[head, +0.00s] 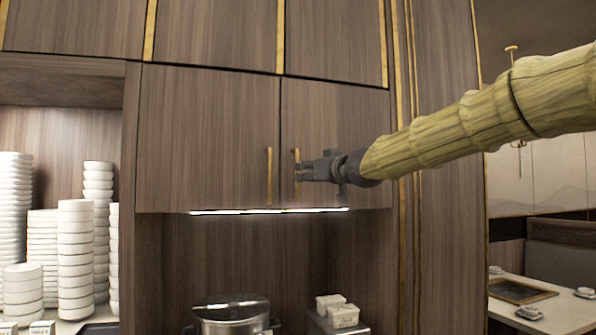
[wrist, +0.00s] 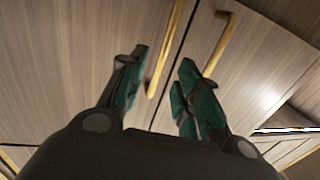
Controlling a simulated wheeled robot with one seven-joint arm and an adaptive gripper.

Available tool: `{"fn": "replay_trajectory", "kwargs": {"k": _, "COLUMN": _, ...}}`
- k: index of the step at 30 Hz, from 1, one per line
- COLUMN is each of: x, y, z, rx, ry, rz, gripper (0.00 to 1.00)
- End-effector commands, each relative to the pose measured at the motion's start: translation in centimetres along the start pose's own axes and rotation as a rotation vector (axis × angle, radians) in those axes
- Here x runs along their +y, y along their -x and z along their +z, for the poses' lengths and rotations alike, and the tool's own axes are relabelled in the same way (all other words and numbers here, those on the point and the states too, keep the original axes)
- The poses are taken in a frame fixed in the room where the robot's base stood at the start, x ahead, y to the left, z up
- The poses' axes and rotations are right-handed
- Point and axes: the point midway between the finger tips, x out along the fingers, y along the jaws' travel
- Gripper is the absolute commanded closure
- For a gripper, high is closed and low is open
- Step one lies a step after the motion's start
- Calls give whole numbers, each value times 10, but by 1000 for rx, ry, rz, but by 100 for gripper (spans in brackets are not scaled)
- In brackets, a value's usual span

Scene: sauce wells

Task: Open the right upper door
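The right upper door (head: 335,120) is a brown wood-grain panel and looks closed. Its upright gold handle (head: 297,158) is near its left edge, its lower part hidden by my gripper. My gripper (head: 303,172) is in front of this handle, reaching in from the right. In the wrist view my gripper (wrist: 163,62) has its two green-padded fingers spread apart. One gold handle (wrist: 165,50) shows in the gap between them, and another gold handle (wrist: 221,43) shows beside the right finger. I cannot tell whether a finger touches a handle.
The left upper door (head: 205,140), also closed, has its gold handle (head: 269,175) close by. A light strip (head: 270,211) runs under the cabinet. Below are a metal pot (head: 232,318) and white boxes (head: 343,315). White bowl stacks (head: 76,255) stand left. A table (head: 550,312) is at right.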

Motion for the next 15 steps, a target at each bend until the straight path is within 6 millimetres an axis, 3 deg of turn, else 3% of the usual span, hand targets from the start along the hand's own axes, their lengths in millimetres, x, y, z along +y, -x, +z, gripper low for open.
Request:
{"fn": "replay_trajectory", "kwargs": {"k": 6, "x": -1, "y": -35, "z": -2, "rx": -2, "ry": 0, "rz": 0, "gripper": 67}}
{"fn": "replay_trajectory", "kwargs": {"k": 15, "x": 0, "y": -61, "z": 0, "rx": 0, "ry": 0, "rz": -1, "gripper": 67}}
